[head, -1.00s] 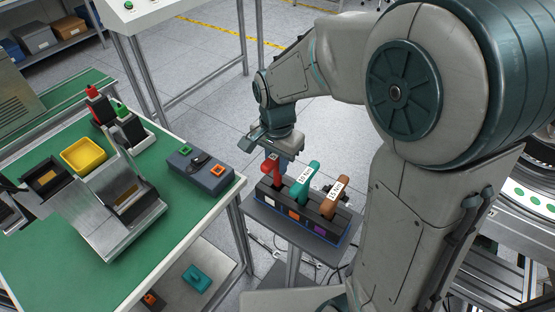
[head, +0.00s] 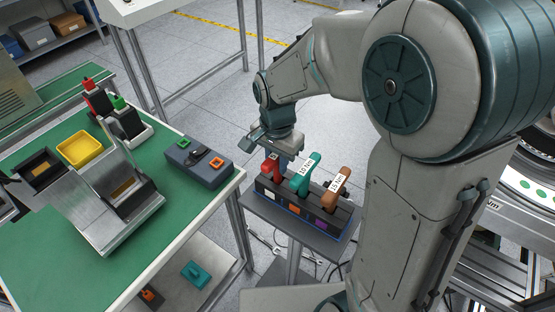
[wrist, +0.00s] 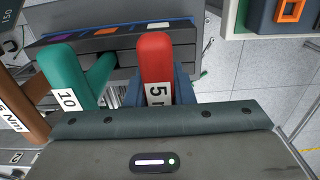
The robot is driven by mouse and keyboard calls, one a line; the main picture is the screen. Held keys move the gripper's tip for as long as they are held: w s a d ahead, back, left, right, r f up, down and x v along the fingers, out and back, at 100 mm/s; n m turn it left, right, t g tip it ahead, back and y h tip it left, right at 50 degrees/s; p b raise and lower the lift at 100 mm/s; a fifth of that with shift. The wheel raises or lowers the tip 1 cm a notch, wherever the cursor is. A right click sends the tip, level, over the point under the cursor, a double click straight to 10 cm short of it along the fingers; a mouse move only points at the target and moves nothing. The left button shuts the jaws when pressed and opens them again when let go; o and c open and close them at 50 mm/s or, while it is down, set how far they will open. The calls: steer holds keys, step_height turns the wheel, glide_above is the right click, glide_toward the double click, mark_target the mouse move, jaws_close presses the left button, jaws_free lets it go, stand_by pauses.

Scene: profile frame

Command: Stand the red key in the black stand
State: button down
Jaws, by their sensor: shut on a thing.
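The black stand (head: 335,225) sits on a small grey shelf right of the green table. The red key (head: 270,168) is upright at the stand's left end, beside the teal key (head: 306,172) and the brown key (head: 336,186). My gripper (head: 285,157) is shut on the red key from behind. In the wrist view the red key (wrist: 155,58), with a white label showing a 5, is between the blue fingers (wrist: 184,88). Its lower end is hidden, so I cannot tell how deep it sits in the stand.
The teal key (wrist: 70,75) stands close beside my gripper in the wrist view.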

steer(key=c, duration=1.2)
jaws_free()
steer(key=shift+o, duration=0.2)
steer(key=shift+r, duration=0.1)
step_height(320, 180, up, 14)
steer(key=p, duration=0.1)
steer(key=shift+f, duration=0.2)
steer(key=s+d+f+n+t+p, duration=0.2)
steer(key=s+d+n, duration=0.5)
steer(key=s+d, duration=0.5)
steer(key=shift+d+f+t, duration=0.15)
steer(key=shift+f+t, duration=0.25)
steer(key=shift+f, duration=0.05)
